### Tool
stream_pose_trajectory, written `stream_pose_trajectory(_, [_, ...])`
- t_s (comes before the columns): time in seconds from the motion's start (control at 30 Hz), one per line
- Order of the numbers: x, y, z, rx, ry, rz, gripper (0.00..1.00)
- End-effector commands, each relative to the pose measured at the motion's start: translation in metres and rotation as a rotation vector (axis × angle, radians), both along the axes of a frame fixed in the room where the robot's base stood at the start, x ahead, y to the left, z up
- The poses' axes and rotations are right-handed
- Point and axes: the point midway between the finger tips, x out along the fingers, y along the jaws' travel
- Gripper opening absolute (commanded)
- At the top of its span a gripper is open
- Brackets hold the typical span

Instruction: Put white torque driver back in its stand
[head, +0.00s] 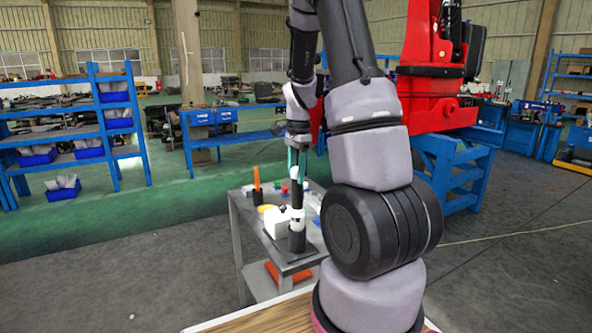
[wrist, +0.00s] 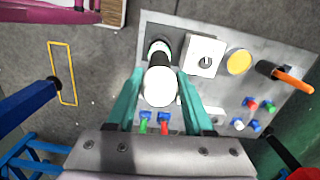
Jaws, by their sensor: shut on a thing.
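The white torque driver (wrist: 160,88) is between the teal fingers of my gripper (wrist: 159,80) in the wrist view. Its white rounded top faces the camera and its dark body runs away below it. In the head view the driver (head: 297,214) hangs about upright under my gripper (head: 296,160), with white and black sections.
On the grey table (head: 243,226) are a white block with a hole (wrist: 205,54), a yellow disc (wrist: 239,62) and an orange-handled tool (wrist: 293,78) in a black holder. Several small red, green and blue parts (wrist: 251,104) lie near. Blue shelving stands behind.

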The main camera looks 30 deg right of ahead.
Motion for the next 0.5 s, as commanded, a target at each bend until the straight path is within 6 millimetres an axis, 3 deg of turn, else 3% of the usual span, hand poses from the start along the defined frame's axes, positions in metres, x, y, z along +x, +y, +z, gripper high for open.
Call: stream_pose_trajectory(0.5, [0.0,0.0,-0.018,0.0,-0.001,0.0,0.0])
